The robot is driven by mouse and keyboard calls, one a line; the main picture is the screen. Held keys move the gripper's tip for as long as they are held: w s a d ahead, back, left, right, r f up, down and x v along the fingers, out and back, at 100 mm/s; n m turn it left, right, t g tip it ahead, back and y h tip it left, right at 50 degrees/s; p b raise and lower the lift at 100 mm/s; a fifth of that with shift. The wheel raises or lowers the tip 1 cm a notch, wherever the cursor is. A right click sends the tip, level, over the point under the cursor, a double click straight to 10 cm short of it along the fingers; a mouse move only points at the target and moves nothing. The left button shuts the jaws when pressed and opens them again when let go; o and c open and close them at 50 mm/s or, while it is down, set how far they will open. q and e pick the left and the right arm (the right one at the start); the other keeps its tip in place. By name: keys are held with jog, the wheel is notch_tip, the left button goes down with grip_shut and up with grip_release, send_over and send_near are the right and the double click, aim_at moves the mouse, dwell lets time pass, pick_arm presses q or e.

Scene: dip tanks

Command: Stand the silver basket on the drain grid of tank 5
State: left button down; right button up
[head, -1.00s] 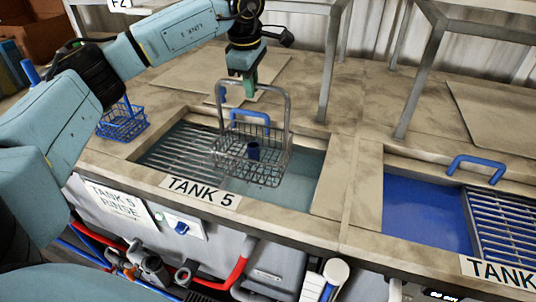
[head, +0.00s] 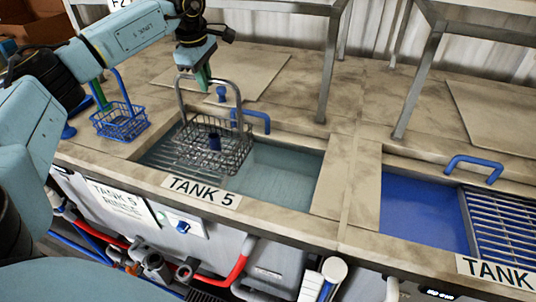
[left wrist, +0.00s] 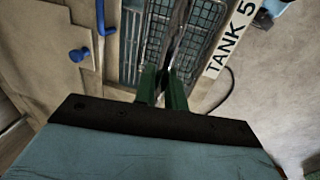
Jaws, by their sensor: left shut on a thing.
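The silver basket (head: 240,158) is a wire mesh basket with a tall handle and a dark blue piece (head: 215,142) inside. My left gripper (head: 203,80) is shut on the top of its handle, and the basket hangs upright. It is over the left part of tank 5 (head: 285,178), in front of the drain grid (head: 160,153), which it partly hides. I cannot tell whether its bottom touches the grid. In the left wrist view, the green fingers (left wrist: 163,84) close on the handle, with the basket mesh (left wrist: 197,38) below. My right gripper is not in view.
A blue basket (head: 121,123) stands on the counter left of the tank. A blue handle (head: 254,119) rises at the tank's back edge. A lid with a blue knob (head: 221,92) lies behind. Metal frame legs (head: 330,70) stand behind on the right.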

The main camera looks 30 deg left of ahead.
pick_arm(q)
jog(key=s+a, duration=0.3)
jog(key=a, duration=1)
notch_tip(320, 180, down, 8)
jog(key=b, duration=0.2)
jog(key=shift+r+b, duration=0.15)
jog(key=shift+b, duration=0.2)
dwell(0.4)
jog(key=shift+f, duration=0.6)
dwell(0.4)
jog(key=c, duration=1.5)
grip_release()
jog(key=shift+s+d, duration=0.1)
jog(key=shift+o, duration=0.7)
jog(key=shift+f, duration=0.1)
